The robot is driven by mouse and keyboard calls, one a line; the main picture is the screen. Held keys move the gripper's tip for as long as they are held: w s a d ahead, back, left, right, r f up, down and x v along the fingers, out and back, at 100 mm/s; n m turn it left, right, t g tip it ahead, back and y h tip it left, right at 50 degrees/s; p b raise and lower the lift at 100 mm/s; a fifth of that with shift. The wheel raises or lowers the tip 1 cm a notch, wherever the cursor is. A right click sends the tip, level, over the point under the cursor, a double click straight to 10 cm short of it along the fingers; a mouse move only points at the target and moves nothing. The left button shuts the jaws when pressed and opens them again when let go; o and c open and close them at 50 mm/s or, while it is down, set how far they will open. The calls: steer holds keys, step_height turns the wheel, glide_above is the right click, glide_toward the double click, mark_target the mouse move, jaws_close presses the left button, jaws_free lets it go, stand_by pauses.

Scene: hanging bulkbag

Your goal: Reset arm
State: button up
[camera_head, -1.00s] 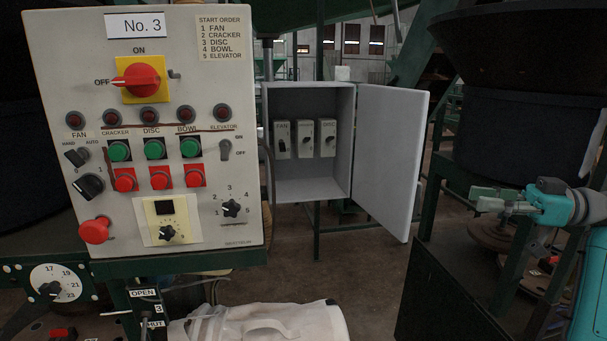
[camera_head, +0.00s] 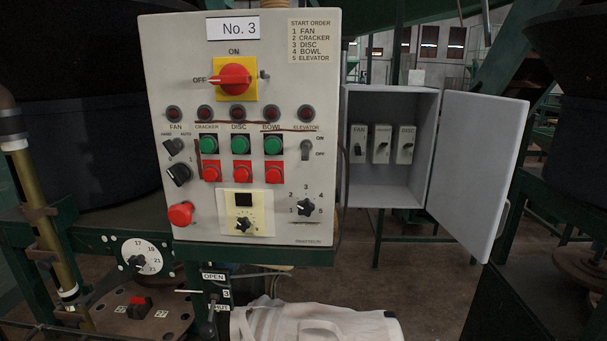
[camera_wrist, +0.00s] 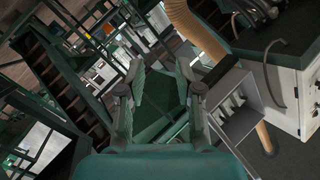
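My gripper (camera_wrist: 158,82) shows in the wrist view with its two fingers apart and nothing between them. Beyond it are green steel parts and the surroundings at a tilt. My arm and gripper are not in the head view. The grey No. 3 control panel (camera_head: 274,80) stands upright in the middle of the head view, with its red rotary switch (camera_head: 235,79) pointing towards OFF. In the wrist view, a grey open box (camera_wrist: 238,112) lies to the right of the gripper, apart from it.
An open grey cabinet (camera_head: 388,197) with three small switch boxes stands right of the panel, its door (camera_head: 481,165) swung out. A white bag (camera_head: 315,325) is below the panel. A round dial (camera_head: 139,256) is at lower left. In the wrist view a tan hose (camera_wrist: 196,28) hangs near the gripper.

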steer(key=s+a+f+m+g+h, duration=0.15)
steer(key=s+a+f+h, duration=0.3)
steer(key=s+f, duration=0.5)
steer(key=s+a+f+m+h, duration=0.25)
steer(key=s+a+f, duration=0.35)
steer(key=s, duration=0.6)
steer(key=s+a+r+n, duration=0.1)
steer(key=s+r+n, duration=0.2)
steer(key=s, duration=0.8)
steer(key=s+a+r+n, duration=0.1)
steer(key=s+r+n, duration=0.2)
steer(key=s+r, duration=0.3)
steer(key=shift+s+a+r+t, duration=0.3)
steer(key=shift+s+t, duration=0.05)
steer(key=shift+s, duration=2.4)
